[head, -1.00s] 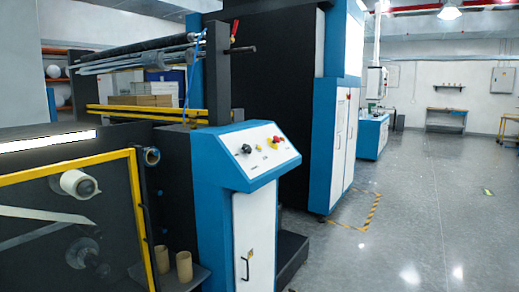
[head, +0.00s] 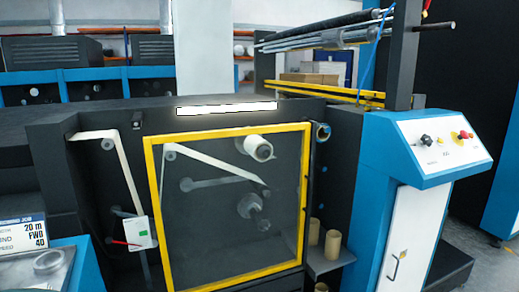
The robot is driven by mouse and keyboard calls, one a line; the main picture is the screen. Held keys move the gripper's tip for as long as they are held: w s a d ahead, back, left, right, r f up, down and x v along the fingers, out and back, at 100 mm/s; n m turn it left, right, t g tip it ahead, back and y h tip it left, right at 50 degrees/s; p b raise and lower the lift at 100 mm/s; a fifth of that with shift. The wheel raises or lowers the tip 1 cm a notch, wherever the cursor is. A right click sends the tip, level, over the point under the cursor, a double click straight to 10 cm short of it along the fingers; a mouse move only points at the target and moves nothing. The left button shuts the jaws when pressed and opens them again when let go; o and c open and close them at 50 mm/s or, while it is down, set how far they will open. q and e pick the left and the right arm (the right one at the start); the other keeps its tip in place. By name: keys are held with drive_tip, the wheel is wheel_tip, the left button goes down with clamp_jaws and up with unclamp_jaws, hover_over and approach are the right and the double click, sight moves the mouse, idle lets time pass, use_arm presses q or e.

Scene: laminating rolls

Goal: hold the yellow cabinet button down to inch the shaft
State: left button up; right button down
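The blue and white control cabinet (head: 425,150) stands at the right of the head view with a sloped white panel on top. The panel carries a black knob (head: 426,140), a red button (head: 464,134) with yellow around it, and small yellow spots between them. One of these, a small yellow button (head: 440,142), sits just right of the black knob; its detail is too small to read. Behind the yellow-framed clear guard (head: 148,220), a white roll (head: 257,148) and a dark shaft (head: 250,206) show. Neither of my grippers is in view.
Cardboard cores (head: 332,243) stand on a low shelf between guard and cabinet.

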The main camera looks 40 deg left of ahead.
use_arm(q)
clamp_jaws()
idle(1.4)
